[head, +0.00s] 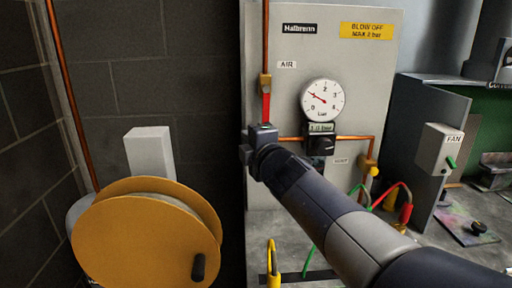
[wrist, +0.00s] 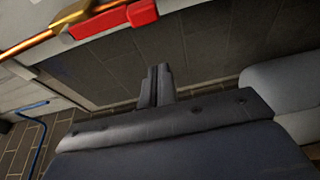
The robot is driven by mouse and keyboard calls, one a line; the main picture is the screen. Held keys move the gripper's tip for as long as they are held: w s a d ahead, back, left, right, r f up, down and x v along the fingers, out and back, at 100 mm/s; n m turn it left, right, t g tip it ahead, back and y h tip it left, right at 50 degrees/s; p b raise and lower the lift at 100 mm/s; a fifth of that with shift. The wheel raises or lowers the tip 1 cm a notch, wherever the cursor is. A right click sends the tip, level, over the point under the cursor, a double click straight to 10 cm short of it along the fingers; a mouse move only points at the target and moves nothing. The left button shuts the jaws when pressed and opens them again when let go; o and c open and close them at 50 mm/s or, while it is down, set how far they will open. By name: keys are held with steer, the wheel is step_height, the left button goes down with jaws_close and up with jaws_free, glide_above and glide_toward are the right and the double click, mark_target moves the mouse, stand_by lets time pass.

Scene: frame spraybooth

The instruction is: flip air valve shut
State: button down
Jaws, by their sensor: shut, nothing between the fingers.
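The air valve has a brass body (head: 265,84) on the vertical copper pipe under the AIR label. Its red lever (head: 266,106) points down, in line with the pipe. In the wrist view the red lever (wrist: 116,18) and brass body (wrist: 72,12) are at the upper left. My gripper (head: 247,152) is just below the lever's lower end in the head view. In the wrist view my gripper (wrist: 158,82) has its fingers together and empty, with the lever above and to the left of them. I cannot tell from these views whether it touches the lever.
A pressure gauge (head: 323,100) and a regulator (head: 320,140) are on the panel right of the valve. A yellow hose reel (head: 145,235) stands at lower left. Red and green hoses hang at right, near a FAN switch box (head: 438,150). Dark block wall lies left of the panel.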

mark_target(266, 111)
steer(key=shift+w+d+p, duration=1.35)
steer(key=shift+w+d, duration=0.1)
steer(key=shift+d, duration=0.05)
steer(key=shift+d, duration=0.15)
